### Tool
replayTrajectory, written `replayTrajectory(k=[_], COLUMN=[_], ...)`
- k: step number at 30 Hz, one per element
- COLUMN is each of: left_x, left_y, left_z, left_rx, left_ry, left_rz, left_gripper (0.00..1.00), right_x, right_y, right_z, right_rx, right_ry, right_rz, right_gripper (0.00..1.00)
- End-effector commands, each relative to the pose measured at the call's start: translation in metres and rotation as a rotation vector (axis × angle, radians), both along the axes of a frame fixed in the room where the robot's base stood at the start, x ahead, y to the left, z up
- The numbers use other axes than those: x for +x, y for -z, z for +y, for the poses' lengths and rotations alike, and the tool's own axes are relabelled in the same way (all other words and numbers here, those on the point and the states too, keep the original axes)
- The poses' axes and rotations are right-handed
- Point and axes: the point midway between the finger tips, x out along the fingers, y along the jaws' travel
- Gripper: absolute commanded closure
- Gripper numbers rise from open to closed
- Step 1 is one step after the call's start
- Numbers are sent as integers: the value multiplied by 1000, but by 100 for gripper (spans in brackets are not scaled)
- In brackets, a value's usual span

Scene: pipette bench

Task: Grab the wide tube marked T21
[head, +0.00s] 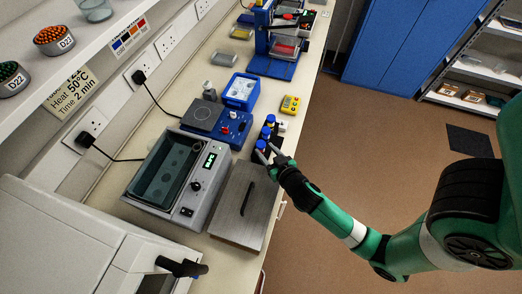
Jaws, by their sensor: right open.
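Several blue-capped tubes stand in a short row near the bench's right edge: a far one (270,118), a middle one (265,131) and a near one (261,144). Their markings are too small to read, so I cannot tell which is T21. My right gripper (266,151) is open at the near tube, with its fingers pointing toward it. I cannot tell whether the fingers touch the tube or go around it, and they partly hide its lower part. My left gripper is not in view.
A water bath (207,180) and a grey box with a black handle (230,215) stand close by on the left. A blue device with a plate (231,125), a blue tray (240,90) and a yellow device (291,105) lie beyond. The floor is right of the bench edge.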

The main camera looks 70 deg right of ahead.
Motion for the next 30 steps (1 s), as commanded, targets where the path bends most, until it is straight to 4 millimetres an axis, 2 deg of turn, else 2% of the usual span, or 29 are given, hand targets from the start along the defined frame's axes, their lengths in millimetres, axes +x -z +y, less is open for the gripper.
replayTrajectory(k=[6,14,17,23,30], left_x=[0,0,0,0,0], left_y=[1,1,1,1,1], left_z=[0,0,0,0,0], left_rx=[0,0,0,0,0], left_ry=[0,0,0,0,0], left_rz=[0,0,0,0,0], left_gripper=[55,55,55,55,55], right_x=[25,30,30,29,29], right_y=[16,18,18,18,18], right_z=[-21,-24,-24,-24,-24], right_rx=[0,0,0,-1,-1], right_ry=[2,0,0,0,0], right_rz=[-2,0,0,-1,-1], right_gripper=[50,50,65,100,100])
